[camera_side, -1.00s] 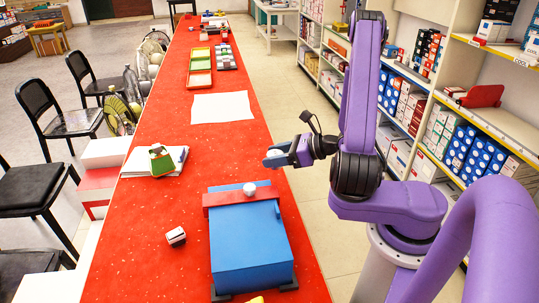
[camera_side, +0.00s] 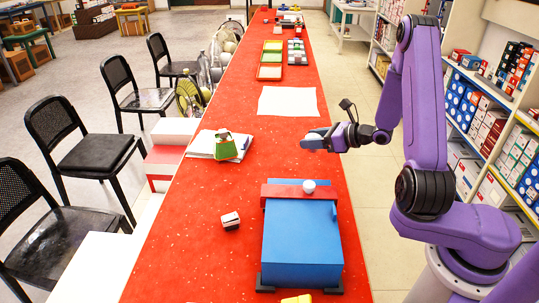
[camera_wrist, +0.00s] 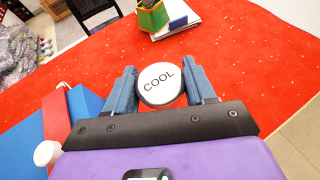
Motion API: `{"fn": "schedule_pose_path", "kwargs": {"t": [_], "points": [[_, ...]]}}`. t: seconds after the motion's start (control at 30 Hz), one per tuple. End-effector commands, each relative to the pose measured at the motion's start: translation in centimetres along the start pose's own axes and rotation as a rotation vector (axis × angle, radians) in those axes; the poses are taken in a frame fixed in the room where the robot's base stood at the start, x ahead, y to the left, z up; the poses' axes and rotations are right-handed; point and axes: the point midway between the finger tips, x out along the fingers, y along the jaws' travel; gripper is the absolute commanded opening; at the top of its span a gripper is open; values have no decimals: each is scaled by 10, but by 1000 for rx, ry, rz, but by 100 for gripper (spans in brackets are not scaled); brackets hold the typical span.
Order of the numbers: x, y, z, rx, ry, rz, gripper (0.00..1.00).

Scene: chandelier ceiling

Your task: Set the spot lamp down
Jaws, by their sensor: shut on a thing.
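The spot lamp shows in the wrist view as a round white disc (camera_wrist: 161,84) with a dark rim and the word COOL on its face. It sits between the two blue fingers of my gripper (camera_wrist: 163,86), which are shut on it. In the side view my gripper (camera_side: 316,140) is held over the right part of the red table (camera_side: 210,262), beyond the blue box. The lamp is too small to make out clearly there. The lamp's underside is hidden, and its height above the table is hard to tell.
A blue box (camera_side: 300,240) with a red bar (camera_side: 285,192) and white knob (camera_side: 309,186) stands nearer. A green holder (camera_side: 226,148) rests on stacked papers (camera_side: 203,144). A white sheet (camera_side: 288,101) lies beyond.

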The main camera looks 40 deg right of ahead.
Motion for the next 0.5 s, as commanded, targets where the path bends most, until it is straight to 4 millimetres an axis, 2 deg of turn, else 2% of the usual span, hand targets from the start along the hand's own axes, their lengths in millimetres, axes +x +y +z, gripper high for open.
{"fn": "schedule_pose_path", "kwargs": {"t": [0.03,0.2,0.5], "points": [[13,-1,7,-4,-1,2,23],[41,-1,25,1,-1,-4,23],[70,-7,32,2,1,-7,23]]}}
